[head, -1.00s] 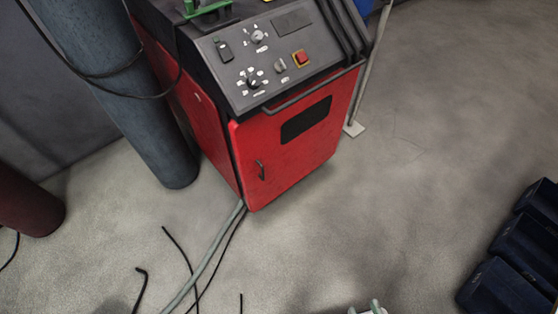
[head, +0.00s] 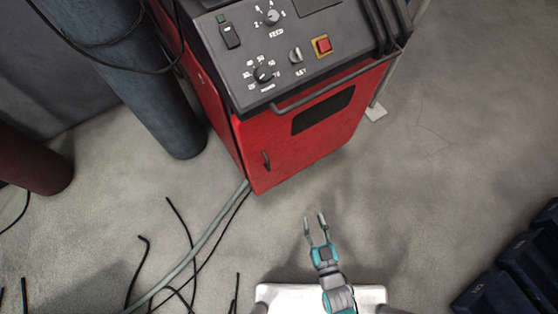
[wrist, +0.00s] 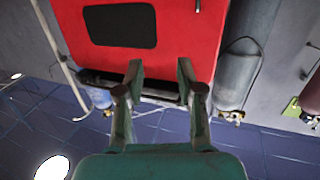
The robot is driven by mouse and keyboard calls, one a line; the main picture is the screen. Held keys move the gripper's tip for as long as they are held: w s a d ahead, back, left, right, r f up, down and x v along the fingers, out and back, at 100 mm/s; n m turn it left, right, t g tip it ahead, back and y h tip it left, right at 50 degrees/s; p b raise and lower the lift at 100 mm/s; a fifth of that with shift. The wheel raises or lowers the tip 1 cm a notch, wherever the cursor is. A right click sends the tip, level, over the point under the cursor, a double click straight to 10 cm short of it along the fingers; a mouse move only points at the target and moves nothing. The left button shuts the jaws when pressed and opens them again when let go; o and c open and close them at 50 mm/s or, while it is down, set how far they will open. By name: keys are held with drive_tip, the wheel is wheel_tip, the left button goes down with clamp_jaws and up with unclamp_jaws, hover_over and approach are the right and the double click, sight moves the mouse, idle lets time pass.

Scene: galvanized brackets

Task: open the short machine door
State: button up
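The short machine door (head: 300,145) is the red front panel of the machine, with a dark window (head: 322,110). It looks shut. Its small dark handle (head: 265,160) stands upright near the door's left edge. In the wrist view the red door (wrist: 180,30) fills the upper middle, and the handle (wrist: 197,6) shows at the top edge. My gripper (head: 315,219) is open and empty, in front of the door and to the right of the handle, apart from both. In the wrist view its two fingers (wrist: 160,72) are spread, with nothing between them.
A control panel (head: 285,50) and a dark bar (head: 335,85) sit above the door. A blue-grey cylinder (head: 155,90) stands left of the machine. Hoses and cables (head: 205,240) lie on the floor at lower left. Dark bins (head: 490,295) stand at lower right. Floor before the door is clear.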

sight(268, 162)
drive_tip(key=w+a+f+y, duration=0.1)
drive_tip(key=w+a+f, duration=0.1)
drive_tip(key=w+a, duration=0.3)
drive_tip(key=w+a+f+n, duration=0.1)
drive_tip(key=w+a, duration=0.4)
drive_tip(key=w, duration=0.5)
drive_tip(key=w+a+f+y, duration=0.1)
drive_tip(key=w+a+f, duration=0.1)
drive_tip(key=w+a, duration=0.3)
drive_tip(key=shift+w+a+f+n+y, duration=0.15)
drive_tip(key=shift+w, duration=0.55)
drive_tip(key=shift+w+a+f+n+y, duration=0.1)
drive_tip(key=shift+w+f+n+y, duration=0.05)
drive_tip(key=shift+w, duration=0.55)
clamp_jaws()
